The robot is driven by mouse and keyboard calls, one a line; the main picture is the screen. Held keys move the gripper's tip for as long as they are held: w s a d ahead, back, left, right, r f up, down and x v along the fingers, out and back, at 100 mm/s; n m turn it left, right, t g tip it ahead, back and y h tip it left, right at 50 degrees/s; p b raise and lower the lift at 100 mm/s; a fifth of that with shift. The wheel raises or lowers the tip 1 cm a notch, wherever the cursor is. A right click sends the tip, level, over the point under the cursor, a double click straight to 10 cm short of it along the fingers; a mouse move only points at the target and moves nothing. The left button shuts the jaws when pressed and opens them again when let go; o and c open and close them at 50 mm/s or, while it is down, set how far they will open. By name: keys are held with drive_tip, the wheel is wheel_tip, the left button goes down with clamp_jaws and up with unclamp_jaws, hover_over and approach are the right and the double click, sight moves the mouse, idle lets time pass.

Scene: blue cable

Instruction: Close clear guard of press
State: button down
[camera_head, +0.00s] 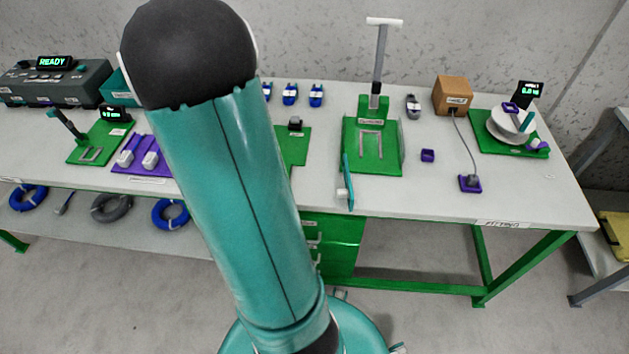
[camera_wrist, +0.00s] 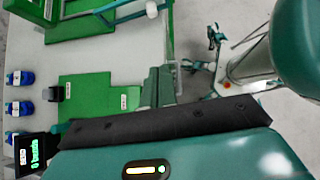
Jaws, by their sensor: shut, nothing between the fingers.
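The press (camera_head: 371,145) has a green base and a tall grey lever with a white crossbar. Its clear guard (camera_head: 346,180) is a thin panel with a teal edge and a white knob. The guard stands swung out at the press's left front, reaching past the table's front edge, so it is open. In the wrist view, the guard's teal frame and white knob (camera_wrist: 152,9) are at the top, beside the green press base (camera_wrist: 82,27). My gripper (camera_wrist: 157,72) is shut and empty, apart from the knob. My arm hides the gripper in the head view.
A flat green plate (camera_wrist: 98,95) lies left of the press. Blue clips (camera_head: 289,94) stand behind it. A brown box (camera_head: 453,95) and a reel stand (camera_head: 511,124) are to the right. The floor in front of the table is clear.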

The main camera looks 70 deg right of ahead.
drive_tip(key=shift+g, duration=0.4)
drive_tip(key=x, duration=1.2)
drive_tip(key=shift+d, duration=0.25)
drive_tip(key=s, duration=0.1)
drive_tip(key=s+d, duration=0.1)
drive_tip(key=s, duration=0.1)
drive_tip(key=shift+s+d, duration=0.25)
drive_tip(key=shift+s, duration=0.05)
drive_tip(key=shift+s+r, duration=0.1)
